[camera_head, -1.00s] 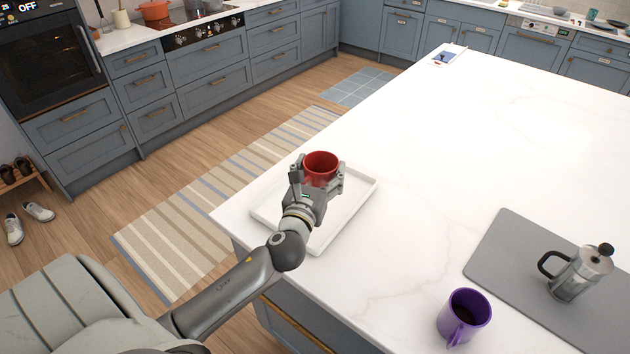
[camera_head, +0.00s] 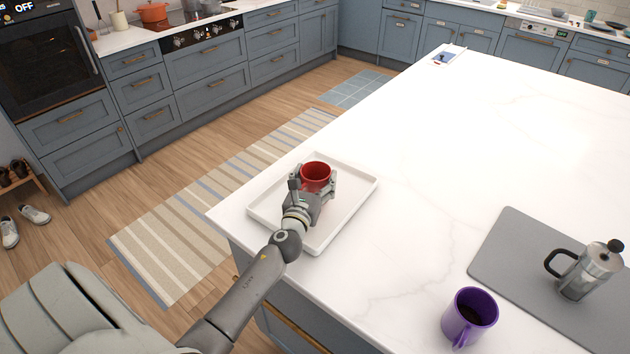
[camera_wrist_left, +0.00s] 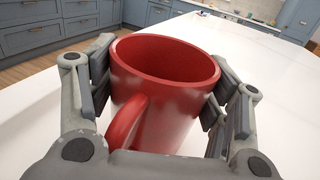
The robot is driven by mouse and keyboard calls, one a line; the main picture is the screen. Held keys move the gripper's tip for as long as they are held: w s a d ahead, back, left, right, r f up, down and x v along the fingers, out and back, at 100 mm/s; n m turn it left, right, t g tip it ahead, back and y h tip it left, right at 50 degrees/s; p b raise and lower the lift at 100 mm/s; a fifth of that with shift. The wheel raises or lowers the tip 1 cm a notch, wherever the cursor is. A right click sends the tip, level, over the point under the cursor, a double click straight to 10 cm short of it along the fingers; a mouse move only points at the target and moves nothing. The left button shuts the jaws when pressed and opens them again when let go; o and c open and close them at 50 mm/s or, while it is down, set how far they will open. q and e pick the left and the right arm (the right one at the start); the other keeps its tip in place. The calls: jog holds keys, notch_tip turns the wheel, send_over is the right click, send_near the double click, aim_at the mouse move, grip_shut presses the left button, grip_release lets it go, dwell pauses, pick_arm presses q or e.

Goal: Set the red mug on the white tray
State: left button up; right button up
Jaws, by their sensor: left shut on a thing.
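The red mug (camera_head: 316,174) is upright between the fingers of my left gripper (camera_head: 313,187), which is shut on it. In the left wrist view the red mug (camera_wrist_left: 163,88) fills the middle, its handle towards my wrist, with a finger of the left gripper (camera_wrist_left: 160,100) on either side. The white tray (camera_head: 345,214) lies on the worktop near its left corner, and the mug is over its middle. The gripper hides the mug's base, so I cannot tell whether it touches the tray. My right gripper is not in view.
The white worktop (camera_head: 430,150) is clear to the right of the tray. A purple mug (camera_head: 468,318) with dark contents stands at the front right. A French press (camera_head: 590,270) stands on a grey mat (camera_head: 510,250). A framed card (camera_head: 446,57) lies at the far edge.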

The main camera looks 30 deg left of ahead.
pick_arm(q)
jog(key=shift+r, duration=0.15)
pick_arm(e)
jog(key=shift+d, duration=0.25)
pick_arm(q)
jog(key=shift+a, duration=0.1)
jog(key=o, duration=1.3)
jog(key=shift+f, duration=0.25)
jog(key=shift+o, duration=0.2)
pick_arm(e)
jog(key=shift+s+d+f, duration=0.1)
pick_arm(q)
jog(key=shift+r, duration=0.25)
jog(key=b+v, duration=0.1)
jog(key=v, duration=1)
jog(key=shift+s+f, duration=0.1)
jog(key=shift+f, duration=0.05)
jog(key=shift+s+d+b, duration=0.2)
jog(key=shift+s+b, duration=0.1)
jog(key=shift+s, duration=0.15)
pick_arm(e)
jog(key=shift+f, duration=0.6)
